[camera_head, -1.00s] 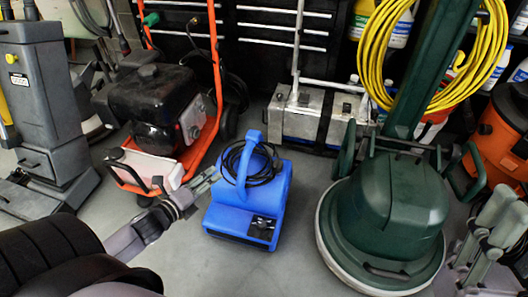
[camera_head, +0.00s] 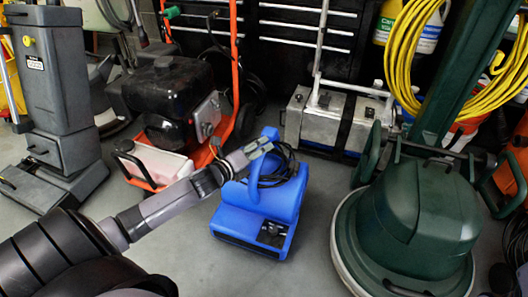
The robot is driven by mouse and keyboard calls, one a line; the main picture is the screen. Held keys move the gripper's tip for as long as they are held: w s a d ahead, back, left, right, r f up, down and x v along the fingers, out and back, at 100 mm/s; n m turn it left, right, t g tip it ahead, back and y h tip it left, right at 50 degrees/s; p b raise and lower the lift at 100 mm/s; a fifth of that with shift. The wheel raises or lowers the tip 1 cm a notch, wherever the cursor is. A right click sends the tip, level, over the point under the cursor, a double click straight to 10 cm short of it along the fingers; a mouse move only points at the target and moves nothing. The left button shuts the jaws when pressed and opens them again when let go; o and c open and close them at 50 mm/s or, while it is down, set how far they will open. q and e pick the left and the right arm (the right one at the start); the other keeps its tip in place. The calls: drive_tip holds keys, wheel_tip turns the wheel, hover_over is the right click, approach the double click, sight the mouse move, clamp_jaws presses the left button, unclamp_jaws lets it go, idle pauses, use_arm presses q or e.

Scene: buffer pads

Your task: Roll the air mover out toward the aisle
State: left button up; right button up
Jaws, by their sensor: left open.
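The air mover is a blue box-like unit (camera_head: 258,208) standing on the grey floor in the middle of the view. A black cord is coiled at its upright blue handle. My left gripper (camera_head: 262,148) is open at the handle's upper left, its fingers pointing right and up. It overlaps part of the handle in the picture; I cannot tell whether it touches it.
A green floor machine (camera_head: 420,225) stands close on the right. An orange-framed machine with a black engine (camera_head: 170,100) is behind left, and a grey upright machine (camera_head: 62,90) is far left. A metal box (camera_head: 325,118) stands behind. Bare floor lies in front.

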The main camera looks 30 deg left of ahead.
use_arm(q)
drive_tip(key=shift+b+x, duration=0.45)
drive_tip(key=shift+x, duration=1.05)
drive_tip(key=shift+c, duration=0.5)
clamp_jaws()
